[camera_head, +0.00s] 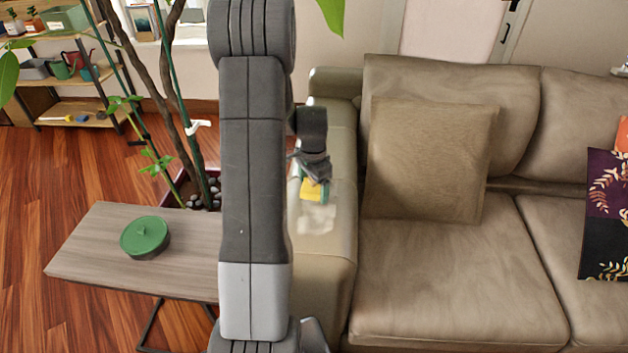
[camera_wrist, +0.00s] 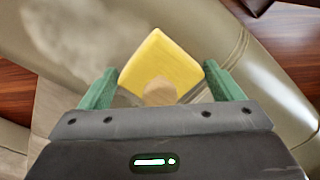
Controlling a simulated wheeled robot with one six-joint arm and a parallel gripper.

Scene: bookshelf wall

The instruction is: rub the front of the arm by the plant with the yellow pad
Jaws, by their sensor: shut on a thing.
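My gripper (camera_head: 314,180) is shut on the yellow pad (camera_head: 312,190). In the wrist view, the green fingers sit on either side of the pad (camera_wrist: 162,62) and its tan knob (camera_wrist: 159,92). The pad is at the beige sofa arm (camera_head: 335,240) beside the plant (camera_head: 167,80); I cannot tell whether it touches. A pale, cloudy patch (camera_head: 317,217) shows on that arm just in front of the pad. It also shows in the wrist view (camera_wrist: 75,35), to the left of the pad. My own arm hides part of the plant's side.
A small wooden table (camera_head: 100,245) with a round green-lidded tin (camera_head: 145,236) stands left of the sofa arm. A brown cushion (camera_head: 428,158) leans on the sofa seat (camera_head: 450,270) to the right. A shelf (camera_head: 75,106) stands at the back left.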

